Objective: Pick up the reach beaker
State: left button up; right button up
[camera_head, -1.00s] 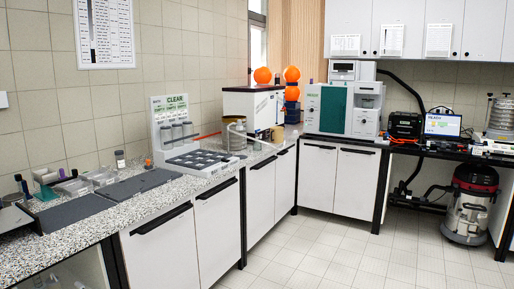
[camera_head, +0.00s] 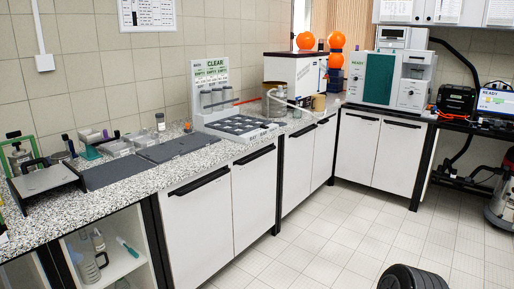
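No vessel is clearly marked as the reach beaker. A clear beaker-like vessel (camera_head: 87,268) stands in the open shelf under the counter at the lower left, partly cut by the shelf's frame. A small bottle-like item (camera_head: 98,240) is behind it. A glass vessel (camera_head: 273,104) stands on the counter beside the white machine at the back, with a pale hose around it. Neither of my grippers shows in the head view.
The speckled counter (camera_head: 185,170) runs along the left wall. A teal-handled item (camera_head: 128,247) is in the open shelf.

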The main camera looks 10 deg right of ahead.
aim_at(297, 114)
jog(key=i+l+z, duration=0.3)
jog(key=i, duration=0.25)
jog(key=i+l+z, duration=0.35)
jog(key=i, duration=0.2)
jog(key=i+z, duration=0.3)
jog(key=i, duration=2.85)
jog(key=i+u, duration=0.2)
jog(key=i, duration=0.25)
jog(key=i+l+u, duration=0.2)
jog(key=i, duration=0.2)
jog(key=i+l+u, duration=0.2)
jog(key=i, duration=0.25)
